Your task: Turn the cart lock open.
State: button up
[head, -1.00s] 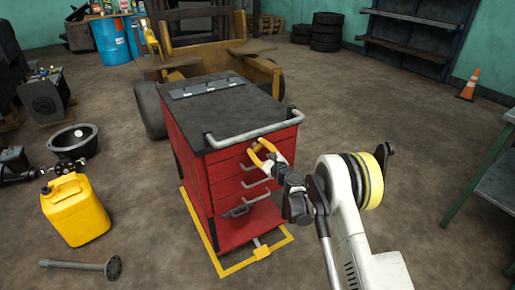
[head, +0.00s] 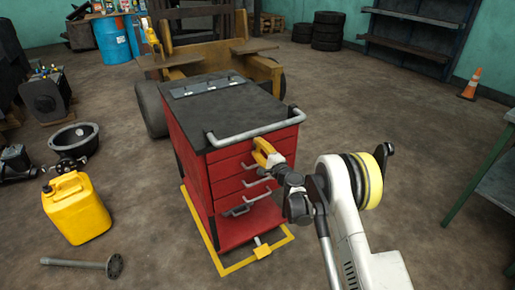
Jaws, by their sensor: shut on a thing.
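The red tool cart (head: 230,172) with a dark top stands in the middle of the head view, its drawer front facing me. My gripper (head: 262,148), with yellow fingers, is at the upper right of the drawer front, just under the grey push handle (head: 255,135). Its fingers are shut together on a small thing at the cart face, where the cart lock appears to be. The lock itself is hidden behind the fingers, so its turn position cannot be seen.
Grey drawer handles (head: 257,182) stick out below my gripper. A yellow frame (head: 275,247) lies on the floor around the cart's base. A yellow jerrycan (head: 76,210) stands left. A green-legged bench (head: 475,180) is at right; the floor between is clear.

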jog(key=shift+n, duration=0.7)
jog(key=o, duration=1.2)
jog(key=v, duration=1.2)
